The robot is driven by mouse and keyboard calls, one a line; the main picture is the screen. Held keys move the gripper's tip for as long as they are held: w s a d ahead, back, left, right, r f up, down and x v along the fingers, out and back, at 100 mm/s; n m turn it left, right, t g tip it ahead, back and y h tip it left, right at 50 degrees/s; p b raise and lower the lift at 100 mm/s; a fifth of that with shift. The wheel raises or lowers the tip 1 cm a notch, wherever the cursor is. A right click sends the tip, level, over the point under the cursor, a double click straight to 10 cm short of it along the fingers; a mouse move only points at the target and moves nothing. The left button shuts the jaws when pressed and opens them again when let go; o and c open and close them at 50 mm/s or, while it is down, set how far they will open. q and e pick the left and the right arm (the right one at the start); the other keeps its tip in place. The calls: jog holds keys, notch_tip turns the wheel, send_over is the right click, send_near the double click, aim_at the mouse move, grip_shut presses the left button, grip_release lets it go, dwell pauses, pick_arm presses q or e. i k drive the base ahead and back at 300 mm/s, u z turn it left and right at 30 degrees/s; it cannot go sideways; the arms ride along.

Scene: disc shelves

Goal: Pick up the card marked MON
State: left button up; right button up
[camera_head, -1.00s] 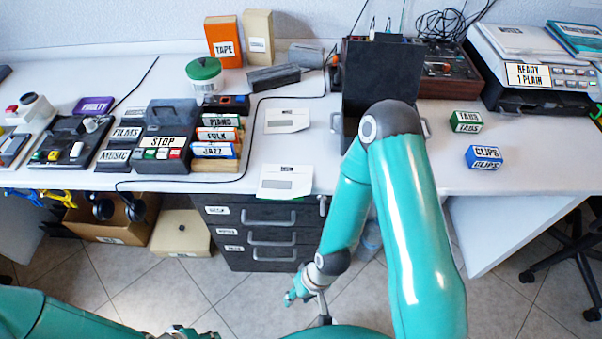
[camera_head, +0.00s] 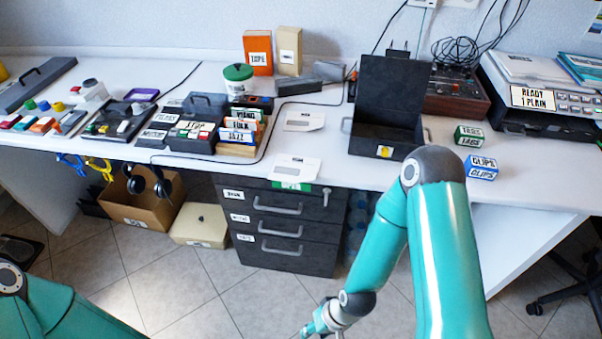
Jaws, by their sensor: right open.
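No card that I can read as MON shows. Two white card-like pieces lie on the worktop: one farther back (camera_head: 304,120) and one at the front edge (camera_head: 296,167), their small print too small to read. My right gripper (camera_head: 307,333) is low at the bottom edge of the view, partly cut off, open, well below the worktop in front of the dark drawer unit (camera_head: 281,221). My left arm shows at the lower left, but its gripper is out of view.
An open black box (camera_head: 385,143) stands right of the white pieces, and JAZZ and FOLK dividers (camera_head: 238,136) stand left. TABS (camera_head: 469,135) and CLIPS (camera_head: 481,167) boxes lie at the right. A cardboard box (camera_head: 143,205) sits on the floor.

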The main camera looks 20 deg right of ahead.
aim_at(290, 168)
jog(key=u, duration=1.6)
jog(key=i, duration=0.1)
jog(key=z, duration=3.05)
jog(key=i, duration=0.25)
jog(key=u, duration=0.15)
jog(key=k, duration=0.45)
jog(key=z, duration=0.25)
jog(key=i, duration=0.65)
jog(key=u, duration=0.2)
